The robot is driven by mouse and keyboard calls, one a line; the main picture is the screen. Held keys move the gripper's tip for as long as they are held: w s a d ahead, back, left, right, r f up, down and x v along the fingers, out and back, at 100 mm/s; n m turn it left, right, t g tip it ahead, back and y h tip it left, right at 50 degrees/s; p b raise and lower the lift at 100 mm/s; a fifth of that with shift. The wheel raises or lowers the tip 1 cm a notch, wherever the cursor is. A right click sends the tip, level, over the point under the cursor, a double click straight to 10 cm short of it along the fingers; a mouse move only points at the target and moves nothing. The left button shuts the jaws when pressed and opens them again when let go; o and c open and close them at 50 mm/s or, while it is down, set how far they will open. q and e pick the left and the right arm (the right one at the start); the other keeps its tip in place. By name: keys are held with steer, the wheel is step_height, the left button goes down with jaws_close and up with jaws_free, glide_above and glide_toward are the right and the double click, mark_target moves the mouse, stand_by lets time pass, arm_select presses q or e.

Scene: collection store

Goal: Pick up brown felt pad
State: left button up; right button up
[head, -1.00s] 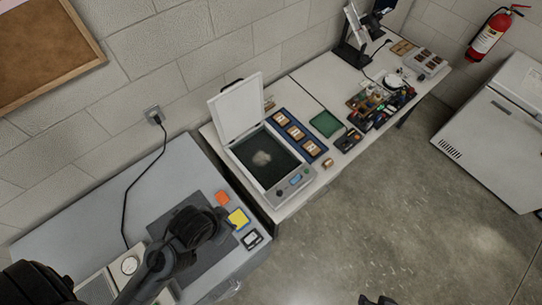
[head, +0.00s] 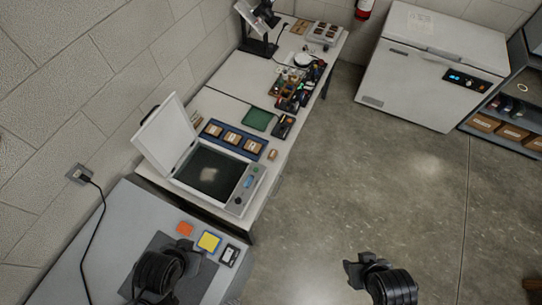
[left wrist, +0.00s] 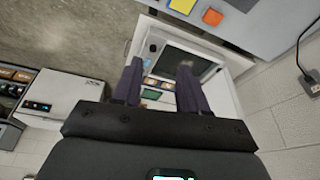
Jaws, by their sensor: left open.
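A flat brown piece (head: 300,27) lies at the far end of the white table; it may be the brown felt pad, but it is too small to be sure. My left gripper (left wrist: 160,78) is open and empty in the left wrist view, its two fingers apart. In the head view my left gripper (head: 190,262) is over the grey bench, far from that piece. My right gripper (head: 362,268) is above the floor at the lower middle, away from the tables; its jaw opening is unclear.
The white table (head: 222,104) holds an open-lidded scanner (head: 210,172), a blue tray (head: 232,138) of brown-labelled pieces, a green pad (head: 258,119) and cluttered small items (head: 290,90). Orange and yellow squares (head: 208,241) lie on the grey bench. A white freezer (head: 425,70) stands right. The floor between is clear.

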stand_by(0.3)
arm_select(q)
steer(key=o, duration=1)
steer(key=shift+a, duration=0.15)
steer(key=shift+c, duration=0.2)
